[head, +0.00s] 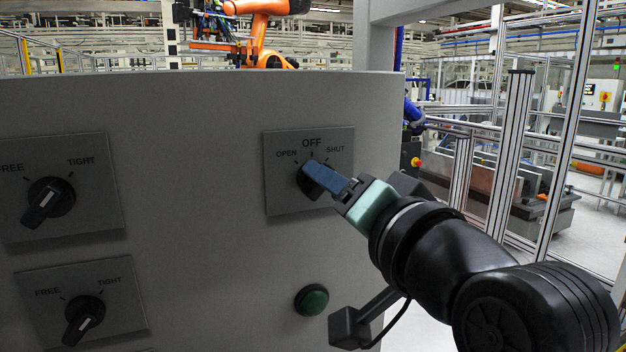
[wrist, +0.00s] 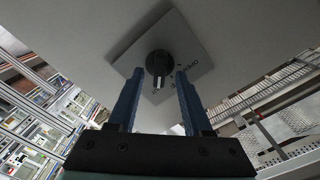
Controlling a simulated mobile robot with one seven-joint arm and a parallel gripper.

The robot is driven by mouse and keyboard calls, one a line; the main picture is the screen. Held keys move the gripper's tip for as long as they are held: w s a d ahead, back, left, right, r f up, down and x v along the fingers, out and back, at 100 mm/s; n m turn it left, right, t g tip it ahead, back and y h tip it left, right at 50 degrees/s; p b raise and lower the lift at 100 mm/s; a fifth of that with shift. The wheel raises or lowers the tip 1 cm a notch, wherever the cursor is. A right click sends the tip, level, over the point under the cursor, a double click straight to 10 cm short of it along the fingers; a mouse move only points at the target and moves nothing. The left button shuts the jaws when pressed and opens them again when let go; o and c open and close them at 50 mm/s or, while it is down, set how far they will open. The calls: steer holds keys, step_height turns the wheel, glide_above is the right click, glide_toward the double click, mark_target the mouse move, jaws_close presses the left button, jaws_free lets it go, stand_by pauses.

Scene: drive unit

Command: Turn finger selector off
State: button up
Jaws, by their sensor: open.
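The finger selector is a black rotary knob (head: 309,186) on a grey plate (head: 283,197) marked OPEN, OFF and SHUT, on the upright grey panel. My gripper (head: 315,172) reaches it from the right, and its blue fingers cover part of the knob in the head view. In the wrist view the knob (wrist: 158,62) shows between and slightly beyond the tips of my open gripper (wrist: 160,73). Its white mark points down in that picture. I cannot tell whether the fingers touch it or which label the mark faces.
Two other FREE/TIGHT knobs, an upper one (head: 48,203) and a lower one (head: 84,319), are on the panel's left side. A green button (head: 311,299) is below the finger selector. A metal-framed fence (head: 512,150) stands behind at the right.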

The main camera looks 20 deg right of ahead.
steer(key=shift+w, duration=0.7)
jaws_close()
